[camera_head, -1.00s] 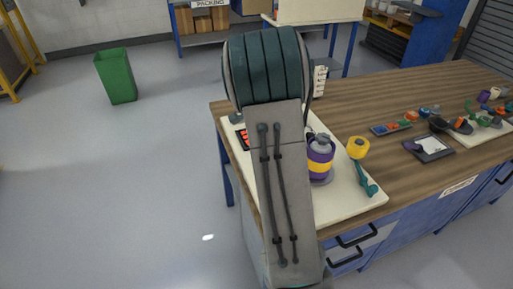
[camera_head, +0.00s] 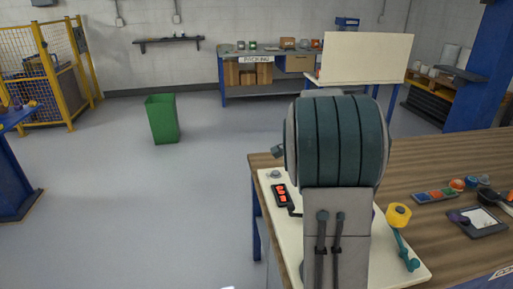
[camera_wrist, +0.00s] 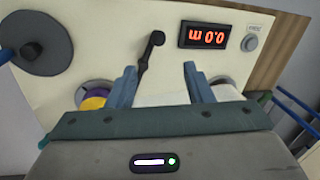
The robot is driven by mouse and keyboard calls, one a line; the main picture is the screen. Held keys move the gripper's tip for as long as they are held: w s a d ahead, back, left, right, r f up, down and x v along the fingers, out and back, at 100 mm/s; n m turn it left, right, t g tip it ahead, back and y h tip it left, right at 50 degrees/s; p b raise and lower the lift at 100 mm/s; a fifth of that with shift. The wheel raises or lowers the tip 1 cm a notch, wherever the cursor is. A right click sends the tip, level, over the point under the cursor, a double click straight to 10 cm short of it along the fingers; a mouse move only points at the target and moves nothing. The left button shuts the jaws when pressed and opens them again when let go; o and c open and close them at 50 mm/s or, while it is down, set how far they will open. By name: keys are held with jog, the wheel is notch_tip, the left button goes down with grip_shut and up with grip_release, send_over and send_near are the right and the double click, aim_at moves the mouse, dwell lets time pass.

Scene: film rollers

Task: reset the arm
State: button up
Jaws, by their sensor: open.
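My gripper (camera_wrist: 158,88) shows in the wrist view with its two blue-grey fingers apart and nothing between them. It is over a cream board, close to a dark lever (camera_wrist: 150,50) and a red digital display (camera_wrist: 204,36). In the head view my own arm hides the gripper and most of the cream board (camera_head: 405,278). The display (camera_head: 281,193) shows left of my arm.
A yellow knob on a teal arm (camera_head: 398,216) stands right of my arm. Coloured parts in a tray (camera_head: 435,196) and a dark tray (camera_head: 478,223) lie on the wooden bench (camera_head: 440,165). A green bin (camera_head: 162,119) stands on open floor at left.

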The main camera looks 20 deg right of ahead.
jog(key=s+a+r+n, duration=0.1)
jog(key=s+a+n, duration=0.7)
jog(key=s, duration=0.4)
jog(key=s+a+n, duration=0.9)
jog(key=s, duration=0.2)
jog(key=shift+s+a+r+t, duration=0.25)
jog(key=shift+s+r+t, duration=0.05)
jog(key=shift+s+r, duration=0.1)
jog(key=shift+d, duration=0.1)
